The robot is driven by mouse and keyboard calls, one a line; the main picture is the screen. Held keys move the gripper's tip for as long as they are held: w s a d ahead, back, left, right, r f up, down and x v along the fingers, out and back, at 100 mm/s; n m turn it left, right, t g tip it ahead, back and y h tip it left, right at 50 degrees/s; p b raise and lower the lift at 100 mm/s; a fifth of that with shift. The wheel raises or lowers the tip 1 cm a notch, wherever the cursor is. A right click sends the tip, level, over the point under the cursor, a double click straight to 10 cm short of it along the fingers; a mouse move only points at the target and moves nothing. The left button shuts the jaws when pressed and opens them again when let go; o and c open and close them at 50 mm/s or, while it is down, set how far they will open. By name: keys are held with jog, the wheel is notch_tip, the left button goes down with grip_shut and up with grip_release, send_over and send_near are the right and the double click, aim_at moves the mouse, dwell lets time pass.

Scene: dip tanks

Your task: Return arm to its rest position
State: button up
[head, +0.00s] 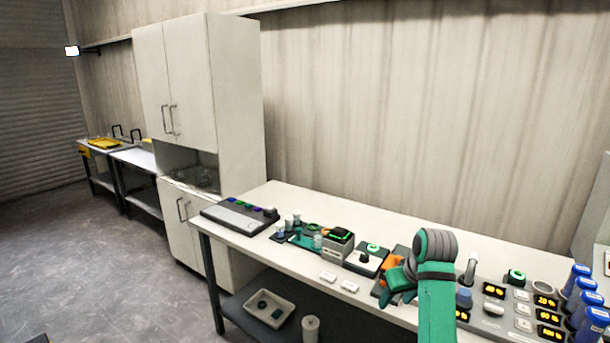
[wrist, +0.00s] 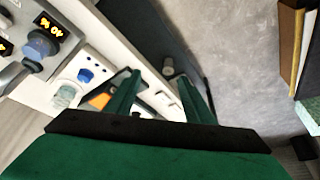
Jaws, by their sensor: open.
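My arm is green with dark grey joint rings and reaches over the front of the white bench (head: 285,200) in the head view. My gripper (head: 398,290) is at the bench's front side, near an orange item (head: 391,262). In the wrist view, my gripper (wrist: 163,88) has its two green fingers spread apart with nothing held between them. The orange item also shows in the wrist view (wrist: 99,101), just left of the left finger. My arm hides part of the bench in the head view.
A grey control panel (head: 240,214), small devices (head: 338,244) and several blue-capped bottles (head: 580,290) stand on the bench. A white tray (head: 270,308) sits on the lower shelf. A tall white cabinet (head: 190,80) stands at left.

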jog(key=s+a+f+m+t+y, duration=0.1)
jog(key=a+f, duration=0.5)
jog(key=f, duration=0.4)
jog(key=a+f+t, duration=0.2)
jog(key=a+f, duration=0.4)
jog(key=f, duration=0.4)
jog(key=s+a+f+m+t, duration=0.2)
jog(key=s+a+f, duration=0.8)
jog(key=s+f, duration=0.25)
jog(key=s+a+m+t+h, duration=0.1)
jog(key=s+a+t+h, duration=0.15)
jog(key=s, duration=1.85)
jog(key=s+r+n+t, duration=0.1)
jog(key=s+r+t, duration=0.2)
jog(key=s+r, duration=1.3)
jog(key=shift+s+r+n, duration=0.15)
jog(key=shift+s+n, duration=0.15)
jog(key=shift+s, duration=0.85)
